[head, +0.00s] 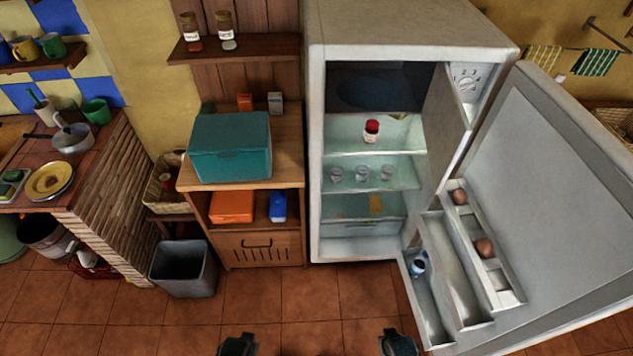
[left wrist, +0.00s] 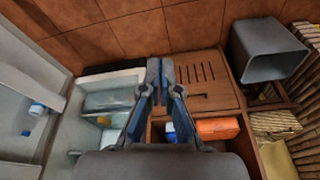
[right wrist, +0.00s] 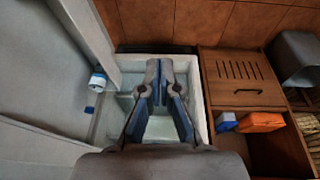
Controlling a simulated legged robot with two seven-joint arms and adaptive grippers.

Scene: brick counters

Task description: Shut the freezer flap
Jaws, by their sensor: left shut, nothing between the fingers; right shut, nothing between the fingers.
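The white fridge (head: 410,35) stands right of centre in the head view with its main door (head: 540,170) swung wide open to the right. The freezer flap (head: 447,112) is open at the top of the fridge, standing out from the right side of the dark freezer compartment (head: 375,87). My left gripper (head: 237,345) and right gripper (head: 398,343) are low at the bottom edge, well apart from the flap. In the left wrist view my left fingers (left wrist: 160,75) are together and empty. In the right wrist view my right fingers (right wrist: 159,75) are together and empty.
The open door's shelves hold eggs (head: 484,247) and a small bottle (head: 418,263). Glasses (head: 361,173) and a red-lidded jar (head: 371,130) stand inside the fridge. A wooden cabinet (head: 255,247) with a teal box (head: 230,147) stands left, beside a grey bin (head: 183,268). The floor in front is clear.

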